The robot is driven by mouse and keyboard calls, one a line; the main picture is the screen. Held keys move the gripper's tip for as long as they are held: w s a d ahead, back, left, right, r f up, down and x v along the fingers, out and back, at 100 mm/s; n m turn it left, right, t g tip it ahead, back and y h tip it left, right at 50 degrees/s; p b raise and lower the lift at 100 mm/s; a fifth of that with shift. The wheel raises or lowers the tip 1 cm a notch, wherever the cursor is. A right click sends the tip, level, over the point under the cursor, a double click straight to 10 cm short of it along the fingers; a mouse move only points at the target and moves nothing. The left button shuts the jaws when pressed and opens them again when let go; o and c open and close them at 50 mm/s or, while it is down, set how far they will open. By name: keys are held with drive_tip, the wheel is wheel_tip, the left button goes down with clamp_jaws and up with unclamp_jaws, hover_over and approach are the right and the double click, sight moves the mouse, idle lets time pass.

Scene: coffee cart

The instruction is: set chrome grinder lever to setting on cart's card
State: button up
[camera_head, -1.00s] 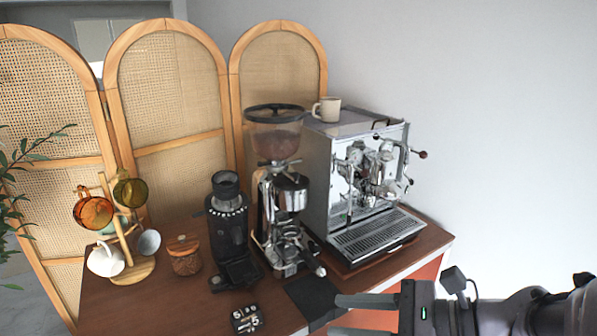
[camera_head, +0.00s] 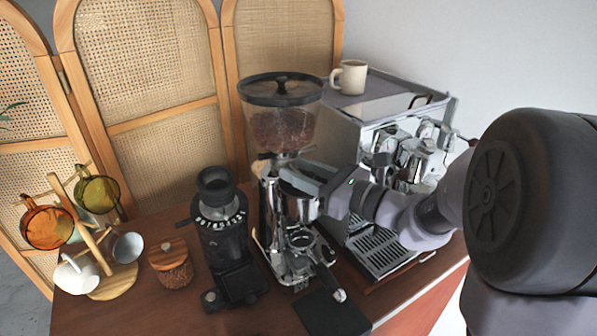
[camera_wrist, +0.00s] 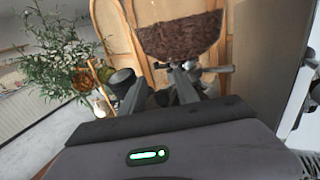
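The chrome grinder (camera_head: 272,202) stands mid-cart, with a clear hopper of brown beans (camera_head: 282,128) on top. A small dark lever (camera_head: 265,156) shows at the collar under the hopper; its setting is too small to read. In the wrist view, the hopper (camera_wrist: 180,36) is ahead, with a collar part (camera_wrist: 218,69) under it. My gripper (camera_head: 302,172) is beside the collar, right of the grinder's body. It also shows in the wrist view (camera_wrist: 160,88), fingers apart and nothing held between them. Whether a finger touches the grinder is unclear. The card is out of view.
A black grinder (camera_head: 222,240) stands close on the left, beside a lidded jar (camera_head: 171,263) and a mug tree (camera_head: 95,245). The espresso machine (camera_head: 345,130) with a cup (camera_head: 349,77) on top stands close on the right. A black mat (camera_head: 332,314) lies in front.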

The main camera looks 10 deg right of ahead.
drive_tip(key=shift+w+a, duration=0.15)
drive_tip(key=shift+w, duration=0.15)
drive_tip(key=shift+c, duration=0.3)
clamp_jaws()
idle(1.0)
